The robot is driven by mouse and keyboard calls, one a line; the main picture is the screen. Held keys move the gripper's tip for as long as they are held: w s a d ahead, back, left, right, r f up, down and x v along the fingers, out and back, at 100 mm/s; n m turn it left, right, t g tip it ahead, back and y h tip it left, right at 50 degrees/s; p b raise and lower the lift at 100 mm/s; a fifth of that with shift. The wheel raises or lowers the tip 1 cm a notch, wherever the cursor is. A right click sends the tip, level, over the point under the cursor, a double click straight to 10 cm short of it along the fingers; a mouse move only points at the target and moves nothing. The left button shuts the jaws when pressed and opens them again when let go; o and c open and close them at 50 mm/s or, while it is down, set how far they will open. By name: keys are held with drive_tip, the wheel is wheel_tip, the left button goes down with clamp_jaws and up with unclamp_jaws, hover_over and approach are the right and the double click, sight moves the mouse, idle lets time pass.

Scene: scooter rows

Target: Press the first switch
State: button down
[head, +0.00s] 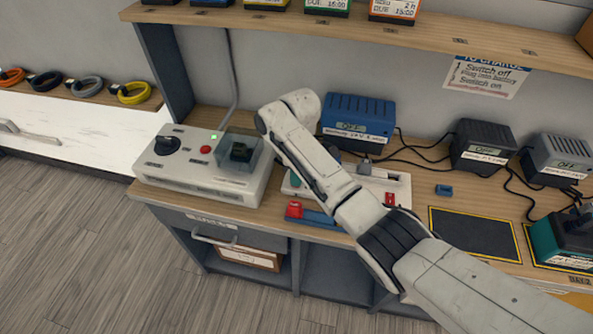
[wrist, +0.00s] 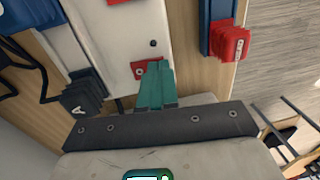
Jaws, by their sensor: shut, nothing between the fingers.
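A white switch strip (head: 374,180) lies on the bench, partly hidden behind my arm in the head view. It also shows in the wrist view (wrist: 118,38). A red switch (wrist: 137,69) on the strip is right by my teal fingertips and partly covered by them. I cannot tell whether they touch it. Another red switch (wrist: 117,1) is at the top edge of the wrist view; a red switch (head: 390,199) also shows on the strip's right part in the head view. My gripper (wrist: 154,66) is shut and empty, mostly hidden by my arm in the head view.
A blue charger (head: 358,117) marked OFF stands behind the strip, with black cables running right to dark chargers (head: 482,144). A grey control box (head: 200,164) is on the left. A red-and-blue piece (head: 294,209) lies at the front edge. A black plug (wrist: 82,95) is beside the strip.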

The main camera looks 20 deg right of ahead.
drive_tip(key=shift+s+a+f+p, duration=0.1)
drive_tip(key=shift+p, duration=0.25)
drive_tip(key=shift+f, duration=0.15)
drive_tip(key=shift+w+d+r+b, duration=0.2)
drive_tip(key=shift+w+d+b, duration=0.3)
drive_tip(key=shift+w+b, duration=0.2)
drive_tip(key=shift+r+t, duration=0.15)
drive_tip(key=shift+t, duration=0.15)
